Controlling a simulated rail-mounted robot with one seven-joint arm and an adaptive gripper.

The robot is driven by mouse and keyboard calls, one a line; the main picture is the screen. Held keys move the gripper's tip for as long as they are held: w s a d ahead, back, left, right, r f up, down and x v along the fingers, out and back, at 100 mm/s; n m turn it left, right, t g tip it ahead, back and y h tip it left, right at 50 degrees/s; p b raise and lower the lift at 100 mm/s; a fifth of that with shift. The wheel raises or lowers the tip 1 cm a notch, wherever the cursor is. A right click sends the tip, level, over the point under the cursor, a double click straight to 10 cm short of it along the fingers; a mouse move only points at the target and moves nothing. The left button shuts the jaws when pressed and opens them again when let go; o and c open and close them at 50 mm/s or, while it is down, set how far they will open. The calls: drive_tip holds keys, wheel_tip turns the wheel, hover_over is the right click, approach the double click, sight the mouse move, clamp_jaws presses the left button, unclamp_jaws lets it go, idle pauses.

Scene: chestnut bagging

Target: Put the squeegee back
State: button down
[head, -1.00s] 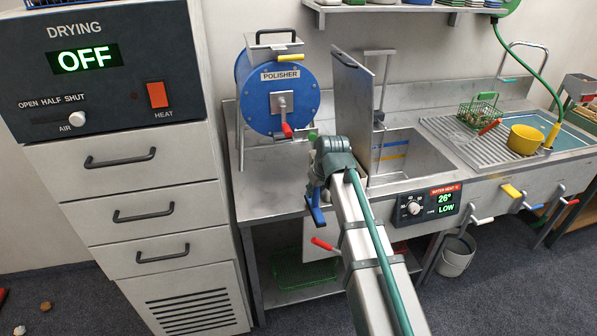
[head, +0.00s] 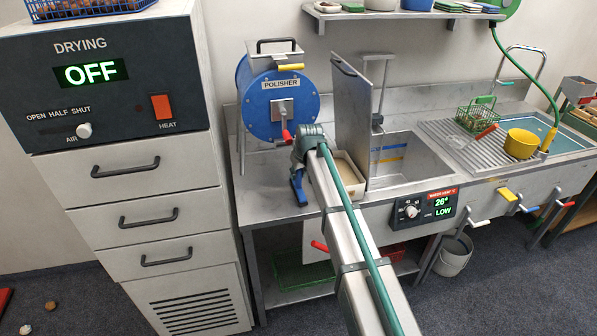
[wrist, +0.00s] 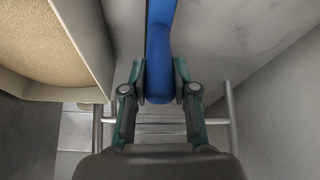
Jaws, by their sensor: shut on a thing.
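The blue squeegee (head: 298,190) shows as a blue piece hanging below the end of my arm, over the front part of the steel worktop. In the wrist view its blue handle (wrist: 160,40) stands between the fingers of my gripper (wrist: 160,84), which is shut on it. The handle runs out of the top of that view, and its far end is out of sight there. In the head view my wrist hides the gripper fingers, and I cannot tell whether the squeegee touches the worktop.
A cream tray with a tan surface (head: 347,172) lies right of my wrist, against the sink's upright panel (head: 352,110); it also shows in the wrist view (wrist: 95,40). The blue polisher (head: 277,100) stands behind my wrist. The drying cabinet (head: 140,200) is at left. Worktop left of my wrist is clear.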

drive_tip(key=shift+f, duration=0.3)
drive_tip(key=c, duration=0.9)
unclamp_jaws()
drive_tip(key=shift+r, duration=0.3)
drive_tip(key=b+v, duration=0.2)
drive_tip(key=v, duration=1)
drive_tip(key=shift+b, duration=0.4)
drive_tip(key=shift+f, duration=0.1)
